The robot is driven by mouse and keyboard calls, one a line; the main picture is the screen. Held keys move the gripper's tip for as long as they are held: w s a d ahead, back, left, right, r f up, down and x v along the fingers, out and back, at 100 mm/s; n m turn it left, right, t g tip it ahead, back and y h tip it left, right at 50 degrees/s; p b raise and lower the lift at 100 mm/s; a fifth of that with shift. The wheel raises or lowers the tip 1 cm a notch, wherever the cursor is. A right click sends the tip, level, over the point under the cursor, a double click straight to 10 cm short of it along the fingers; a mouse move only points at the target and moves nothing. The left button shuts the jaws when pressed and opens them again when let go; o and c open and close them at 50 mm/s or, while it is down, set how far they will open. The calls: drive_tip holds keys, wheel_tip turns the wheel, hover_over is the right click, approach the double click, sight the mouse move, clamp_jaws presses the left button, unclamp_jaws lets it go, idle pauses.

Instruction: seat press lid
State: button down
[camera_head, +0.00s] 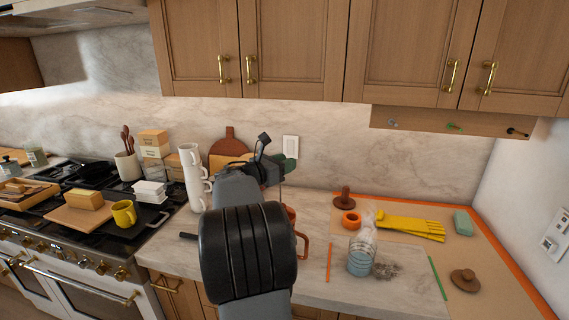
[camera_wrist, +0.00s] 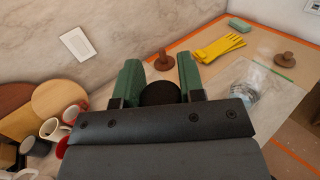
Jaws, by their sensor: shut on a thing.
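My gripper (camera_wrist: 160,72) has two green fingers. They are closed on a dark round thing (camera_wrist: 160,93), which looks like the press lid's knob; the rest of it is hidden. In the head view my gripper (camera_head: 284,166) is above the counter near the backsplash, and my arm covers much of it. A reddish-brown vessel with a handle (camera_head: 302,244) is mostly hidden behind my arm. It may be the press, but I cannot tell. I see no lid clearly in the head view.
White stacked cups (camera_head: 193,178) stand left of my arm. To the right are a glass jar (camera_head: 360,260), yellow gloves (camera_head: 410,227), an orange ring (camera_head: 350,219), brown knobbed pieces (camera_head: 344,198) and a green sponge (camera_head: 463,222). Wall cabinets (camera_head: 295,50) hang above.

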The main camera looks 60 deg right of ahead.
drive_tip(key=shift+f, duration=0.35)
drive_tip(key=c, duration=0.6)
unclamp_jaws()
drive_tip(key=shift+c, duration=0.2)
drive_tip(key=shift+a, duration=0.1)
drive_tip(key=v, duration=1.2)
idle(0.9)
drive_tip(key=shift+r, duration=0.1)
idle(0.6)
